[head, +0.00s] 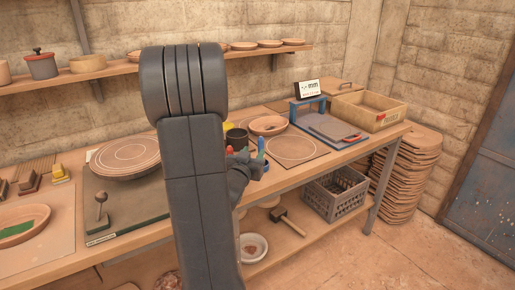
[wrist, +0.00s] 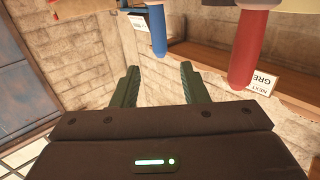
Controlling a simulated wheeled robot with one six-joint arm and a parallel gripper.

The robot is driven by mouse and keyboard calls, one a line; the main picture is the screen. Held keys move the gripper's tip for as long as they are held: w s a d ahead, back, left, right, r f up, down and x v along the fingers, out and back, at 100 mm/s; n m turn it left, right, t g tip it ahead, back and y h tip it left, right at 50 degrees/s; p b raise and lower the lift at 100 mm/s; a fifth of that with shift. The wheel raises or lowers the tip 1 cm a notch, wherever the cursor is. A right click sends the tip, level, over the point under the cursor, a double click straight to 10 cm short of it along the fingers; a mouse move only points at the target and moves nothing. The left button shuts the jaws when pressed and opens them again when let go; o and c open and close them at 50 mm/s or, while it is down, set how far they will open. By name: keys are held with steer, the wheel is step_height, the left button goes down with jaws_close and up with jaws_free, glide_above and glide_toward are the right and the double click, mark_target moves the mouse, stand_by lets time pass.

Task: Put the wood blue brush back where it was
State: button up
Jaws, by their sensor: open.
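My gripper (head: 250,163) is over the bench's front edge, largely hidden by my arm in the head view. In the wrist view my gripper (wrist: 157,76) is open, with two dark green fingers apart and nothing between them. A blue rounded handle (wrist: 157,32), likely the blue brush's, hangs in from the top of this tilted view, just beyond the gap between the fingertips. A red handle (wrist: 246,52) is to its right. In the head view a red tip (head: 229,149) and a blue-green handle (head: 261,145) show beside my gripper. The brush's wood and bristles cannot be made out.
A dark pot (head: 237,138) and a bowl (head: 268,125) stand behind my gripper. A square board with a circle (head: 293,150) lies to the right, then a blue-framed press (head: 325,125) and a wooden box (head: 368,108). A crate (head: 337,193) is on the lower shelf.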

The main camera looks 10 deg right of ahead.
steer(key=v, duration=0.2)
steer(key=shift+s+a, duration=0.15)
steer(key=shift+s, duration=0.2)
